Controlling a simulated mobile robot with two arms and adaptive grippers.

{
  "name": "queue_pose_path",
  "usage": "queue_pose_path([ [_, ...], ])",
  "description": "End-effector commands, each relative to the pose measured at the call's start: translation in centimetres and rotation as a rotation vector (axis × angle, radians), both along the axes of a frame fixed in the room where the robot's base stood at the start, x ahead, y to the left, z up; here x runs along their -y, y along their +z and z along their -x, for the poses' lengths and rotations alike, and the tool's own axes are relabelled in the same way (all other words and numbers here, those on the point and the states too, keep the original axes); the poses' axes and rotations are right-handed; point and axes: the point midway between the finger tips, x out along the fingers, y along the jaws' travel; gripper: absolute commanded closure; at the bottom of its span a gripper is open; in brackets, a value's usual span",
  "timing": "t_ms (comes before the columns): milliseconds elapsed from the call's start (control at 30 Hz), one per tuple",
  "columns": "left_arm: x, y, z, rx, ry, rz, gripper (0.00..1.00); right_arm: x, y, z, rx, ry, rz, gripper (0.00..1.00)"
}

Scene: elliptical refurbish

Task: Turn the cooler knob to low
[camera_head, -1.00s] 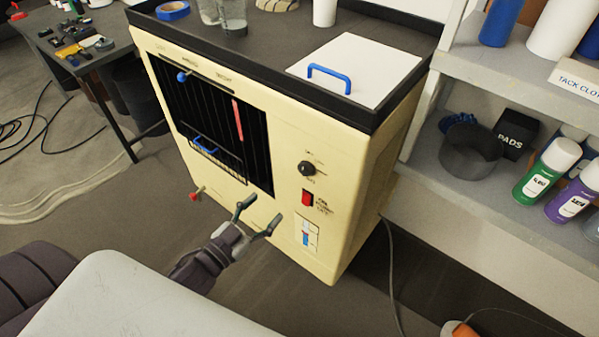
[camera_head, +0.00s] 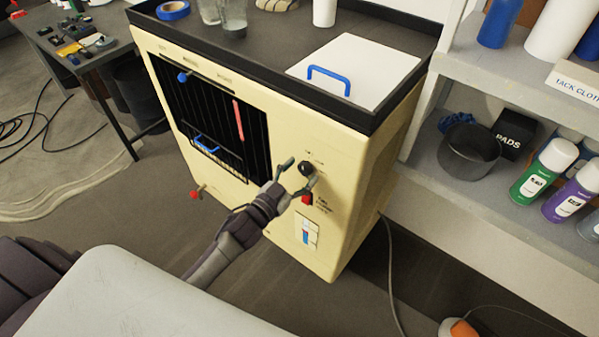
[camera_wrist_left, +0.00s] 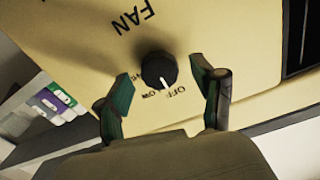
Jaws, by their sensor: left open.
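The cooler (camera_head: 345,165) is a cream cabinet with a black top. Its black round knob (camera_head: 306,168) is on the front panel, upper right, above a red switch (camera_head: 307,199). In the left wrist view the knob (camera_wrist_left: 159,70) has a white pointer line directed down, between the "OFF" and "LOW" labels as I see it. "FAN" is printed nearby. My left gripper (camera_head: 298,177) is open at the knob, with its fingers on either side. In the left wrist view the left gripper's fingers (camera_wrist_left: 168,88) are apart, and I see gaps between them and the knob. My right gripper is not in view.
A white panel with a blue handle (camera_head: 329,76) lies on the cooler's top, with jars and tape (camera_head: 173,10) behind. A red knob (camera_head: 196,193) sticks out low on the front. Shelves with spray cans (camera_head: 545,172) stand at right. A cable runs along the floor.

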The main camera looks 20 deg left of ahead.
Motion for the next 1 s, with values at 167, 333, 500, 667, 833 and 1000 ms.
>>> queue_pose_path([
  [167,0.01,-0.05,-0.01,-0.001,0.000,0.000,0.32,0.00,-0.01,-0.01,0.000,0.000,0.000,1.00],
  [333,0.00,-0.05,0.01,-0.001,0.000,0.000,0.54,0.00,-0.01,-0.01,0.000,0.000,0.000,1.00],
  [500,-0.01,-0.05,0.02,-0.001,0.000,0.000,0.82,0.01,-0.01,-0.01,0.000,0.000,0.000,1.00],
  [667,-0.01,-0.06,0.03,0.000,0.000,-0.002,0.92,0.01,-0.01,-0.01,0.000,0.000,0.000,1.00],
  [833,0.00,-0.06,0.04,0.006,0.000,-0.027,0.92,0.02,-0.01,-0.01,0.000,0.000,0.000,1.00],
  [1000,0.00,-0.07,0.04,0.027,0.000,-0.103,0.92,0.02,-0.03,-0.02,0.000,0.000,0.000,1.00],
])
